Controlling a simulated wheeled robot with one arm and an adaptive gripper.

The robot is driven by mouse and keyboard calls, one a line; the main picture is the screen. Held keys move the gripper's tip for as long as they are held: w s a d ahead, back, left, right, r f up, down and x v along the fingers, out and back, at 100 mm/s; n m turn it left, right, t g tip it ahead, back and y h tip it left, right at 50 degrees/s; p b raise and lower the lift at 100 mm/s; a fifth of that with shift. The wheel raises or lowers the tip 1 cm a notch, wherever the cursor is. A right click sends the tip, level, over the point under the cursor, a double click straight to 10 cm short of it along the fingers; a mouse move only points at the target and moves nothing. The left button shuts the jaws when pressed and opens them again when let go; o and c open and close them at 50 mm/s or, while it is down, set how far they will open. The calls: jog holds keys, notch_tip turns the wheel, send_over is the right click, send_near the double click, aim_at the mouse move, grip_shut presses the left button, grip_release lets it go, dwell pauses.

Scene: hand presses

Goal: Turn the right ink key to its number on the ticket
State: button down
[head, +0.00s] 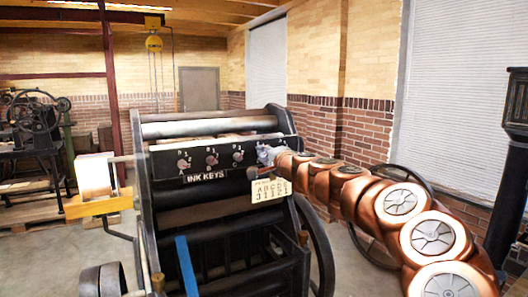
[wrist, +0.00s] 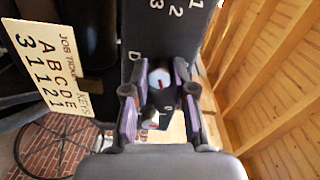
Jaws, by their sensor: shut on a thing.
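The ink key panel (head: 222,158) is black, with a row of round keys and red pointer marks. Ink keys A (head: 182,162), B (head: 212,160) and C (head: 238,157) show clear of my arm. My gripper (head: 265,155) reaches the panel's right part from the right. In the wrist view its fingers close around a white-faced ink key (wrist: 160,78) beside a letter D. The number its red mark points at is not readable. Another key (wrist: 150,118) shows between the fingers, nearer the palm. The ticket (wrist: 48,62) reads A 3, B 1, C 1, D 2, E 1.
The black press (head: 225,235) has a large wheel at its right side and a blue strip (head: 186,265) in front. A dark column (head: 510,150) stands far right.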

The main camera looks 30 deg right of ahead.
jog(key=shift+m+p, duration=0.35)
jog(key=shift+m, duration=0.65)
jog(key=c, duration=1)
grip_release()
jog(key=shift+o, duration=0.2)
jog(key=s+a, duration=0.1)
jog(key=s, duration=1.1)
jog(key=shift+r, duration=0.15)
jog(key=shift+a, duration=0.1)
